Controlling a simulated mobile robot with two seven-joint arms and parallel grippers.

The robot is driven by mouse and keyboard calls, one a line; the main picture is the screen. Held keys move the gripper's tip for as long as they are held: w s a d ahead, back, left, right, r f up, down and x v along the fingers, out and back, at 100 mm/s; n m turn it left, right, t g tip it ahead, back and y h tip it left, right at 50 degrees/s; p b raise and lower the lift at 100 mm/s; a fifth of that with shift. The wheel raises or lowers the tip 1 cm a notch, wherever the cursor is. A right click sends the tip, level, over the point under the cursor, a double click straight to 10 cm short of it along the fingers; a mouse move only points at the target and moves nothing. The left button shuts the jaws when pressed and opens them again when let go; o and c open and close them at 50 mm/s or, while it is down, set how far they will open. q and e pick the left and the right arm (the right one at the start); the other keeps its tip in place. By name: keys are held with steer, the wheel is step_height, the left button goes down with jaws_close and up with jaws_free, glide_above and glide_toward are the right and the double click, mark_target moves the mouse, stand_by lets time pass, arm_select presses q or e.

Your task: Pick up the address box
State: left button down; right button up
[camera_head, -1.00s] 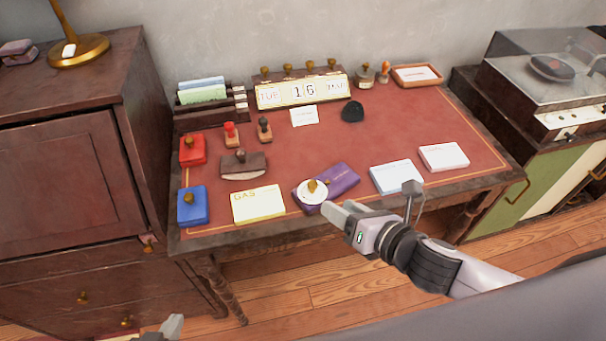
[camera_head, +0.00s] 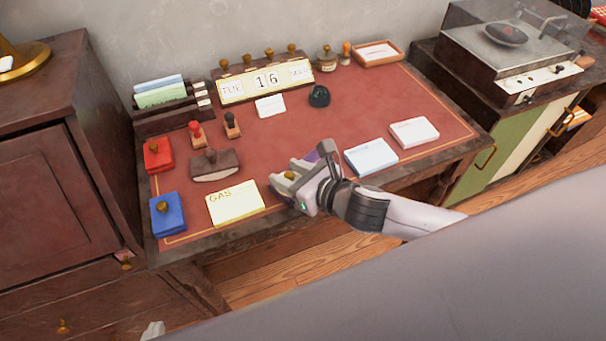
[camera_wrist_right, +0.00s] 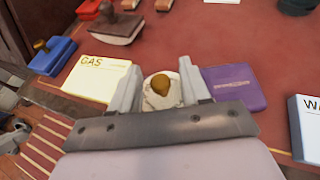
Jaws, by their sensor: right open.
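No box in view carries a readable "address" label. A round white piece with a brass knob (camera_wrist_right: 162,88) sits at the desk's front edge, beside a flat purple box or book (camera_wrist_right: 233,86). My right gripper (camera_head: 283,184) is over that front edge and hides most of both in the head view. In the right wrist view its open fingers (camera_wrist_right: 160,88) stand on either side of the white piece; whether they touch it I cannot tell. Only a tip of my left gripper (camera_head: 153,331) shows at the bottom edge.
On the red-topped desk (camera_head: 290,135), a yellow GAS box (camera_head: 235,203) and blue box (camera_head: 167,215) lie left of my right gripper. Pale blue (camera_head: 371,157) and white boxes (camera_head: 414,133) lie right. Stamps and a calendar (camera_head: 266,82) stand behind.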

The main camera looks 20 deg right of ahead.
steer(key=shift+w+a+f, duration=0.1)
steer(key=shift+w, duration=0.1)
jaws_close()
